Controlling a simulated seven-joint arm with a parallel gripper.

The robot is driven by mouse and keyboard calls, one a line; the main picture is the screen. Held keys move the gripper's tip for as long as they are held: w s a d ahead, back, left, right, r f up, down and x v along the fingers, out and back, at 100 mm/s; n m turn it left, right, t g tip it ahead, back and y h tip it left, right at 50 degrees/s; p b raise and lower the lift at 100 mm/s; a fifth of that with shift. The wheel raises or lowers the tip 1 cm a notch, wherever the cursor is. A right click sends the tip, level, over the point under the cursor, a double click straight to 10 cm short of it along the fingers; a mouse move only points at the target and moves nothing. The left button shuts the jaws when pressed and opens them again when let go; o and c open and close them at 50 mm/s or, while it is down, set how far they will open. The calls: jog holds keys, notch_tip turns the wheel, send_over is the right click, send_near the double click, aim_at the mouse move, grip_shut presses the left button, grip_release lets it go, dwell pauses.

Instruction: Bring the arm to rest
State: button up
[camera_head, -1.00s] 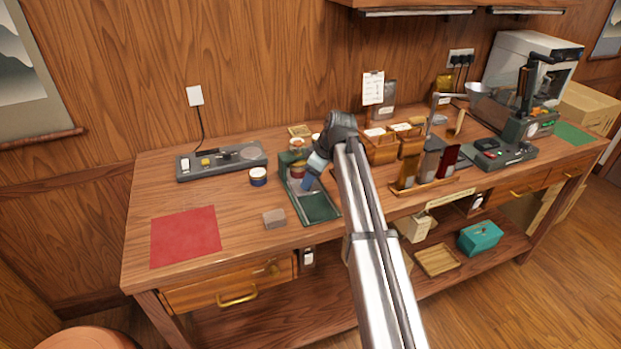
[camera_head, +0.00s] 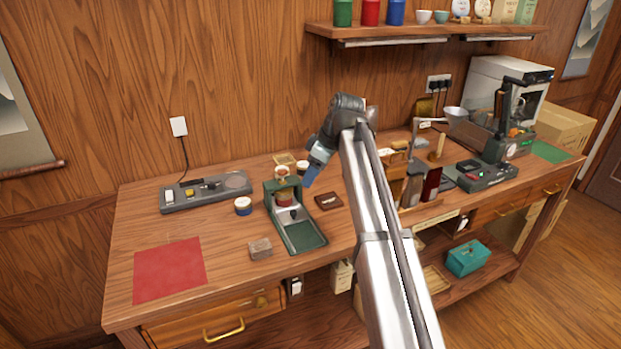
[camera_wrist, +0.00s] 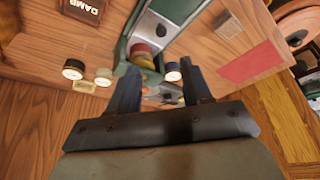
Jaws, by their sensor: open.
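My gripper (camera_head: 312,172) is up in the air above the workbench (camera_head: 135,215), just right of the green press-like stand (camera_head: 305,237). In the wrist view my gripper (camera_wrist: 150,92) has its two dark fingers apart with nothing held between them. The green stand also shows beyond the fingers in the wrist view (camera_wrist: 177,12), with stacked round pieces in it. My silver arm crosses the middle of the bench and hides part of what lies behind it.
A red mat (camera_head: 170,269) and a small brown block (camera_head: 260,249) lie at the left front. A grey tool strip (camera_head: 205,191) and a blue-white jar (camera_head: 243,206) are behind them. A shelf (camera_head: 420,30) with canisters hangs above. A dark machine (camera_head: 488,172) stands right.

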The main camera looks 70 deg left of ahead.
dwell(0.5)
